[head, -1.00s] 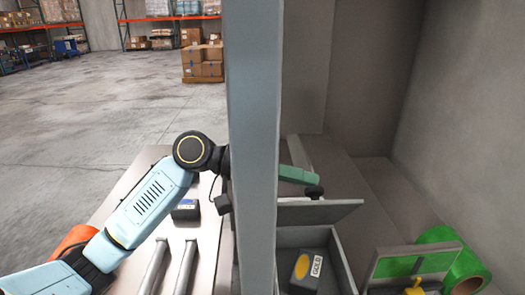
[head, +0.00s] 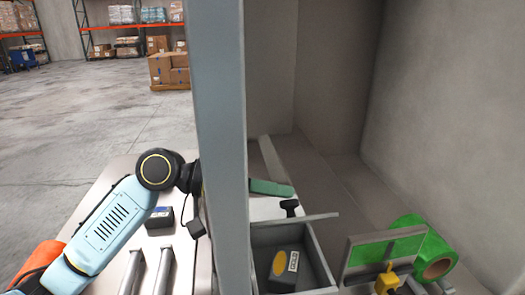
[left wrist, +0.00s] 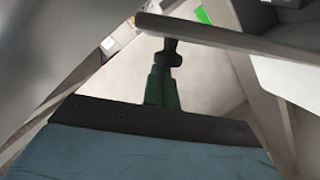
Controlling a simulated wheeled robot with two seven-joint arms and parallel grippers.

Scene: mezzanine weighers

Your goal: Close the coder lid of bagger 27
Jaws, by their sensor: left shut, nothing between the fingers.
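The grey lid (head: 318,217) stands open at the far rim of an open grey box (head: 318,262) and shows nearly edge-on in the head view. A black knob (head: 289,205) stands on its far side. My left gripper (head: 288,190) has green fingers, shut and empty, behind the lid close to the knob. In the left wrist view the fingers (left wrist: 162,82) point at the knob (left wrist: 172,52) below the lid's edge (left wrist: 225,38); I cannot tell whether they touch. A black block (head: 283,270) with a yellow oval and white label lies in the box. My right gripper is out of view.
A grey upright post (head: 221,150) crosses in front of my left wrist. A green film roll (head: 436,256) and a yellow part (head: 387,281) are to the right of the box. A dark block (head: 160,218) lies on the left table by metal rollers. A concrete wall closes the right.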

